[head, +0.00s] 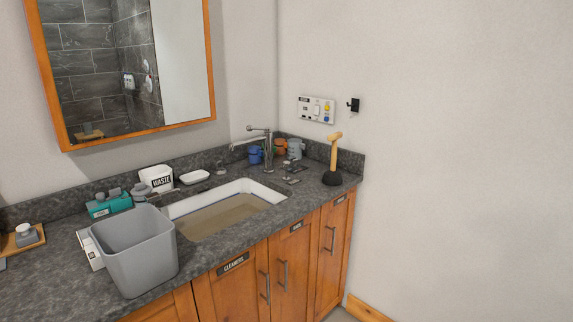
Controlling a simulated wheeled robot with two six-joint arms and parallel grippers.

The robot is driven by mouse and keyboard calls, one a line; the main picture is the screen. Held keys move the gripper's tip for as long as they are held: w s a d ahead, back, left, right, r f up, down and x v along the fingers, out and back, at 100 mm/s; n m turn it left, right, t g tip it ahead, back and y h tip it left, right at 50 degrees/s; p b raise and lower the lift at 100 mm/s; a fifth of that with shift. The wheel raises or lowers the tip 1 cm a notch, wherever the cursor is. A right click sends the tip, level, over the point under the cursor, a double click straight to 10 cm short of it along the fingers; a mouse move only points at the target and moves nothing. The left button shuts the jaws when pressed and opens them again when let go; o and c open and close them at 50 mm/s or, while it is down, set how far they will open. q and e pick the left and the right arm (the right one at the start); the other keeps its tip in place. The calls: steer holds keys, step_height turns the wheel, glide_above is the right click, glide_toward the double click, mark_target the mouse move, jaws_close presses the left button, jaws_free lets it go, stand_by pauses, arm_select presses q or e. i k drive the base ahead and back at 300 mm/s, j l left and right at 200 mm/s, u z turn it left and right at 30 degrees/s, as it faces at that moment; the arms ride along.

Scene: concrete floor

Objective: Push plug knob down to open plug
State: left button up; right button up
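The sink (172,211) is set into the dark stone counter and holds murky brown water (225,214). The plug under the water is hidden. A metal faucet (262,136) stands behind the sink with its spout over it. Small metal fittings (291,180) sit on the counter right of the sink; I cannot tell whether one of them is the plug knob. Neither of my grippers is in view.
A plunger (334,155) stands at the counter's right end. A grey bin (135,255) stands at the front left. A white waste container (156,178), soap dish (194,177), teal box (108,204) and several cups (294,148) line the back. Wooden cabinets (290,262) are below.

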mark_target(285, 164)
steer(key=i+l, duration=0.5)
steer(key=i, duration=0.15)
steer(key=i+l, duration=0.45)
steer(key=i, duration=0.2)
steer(key=u, duration=0.05)
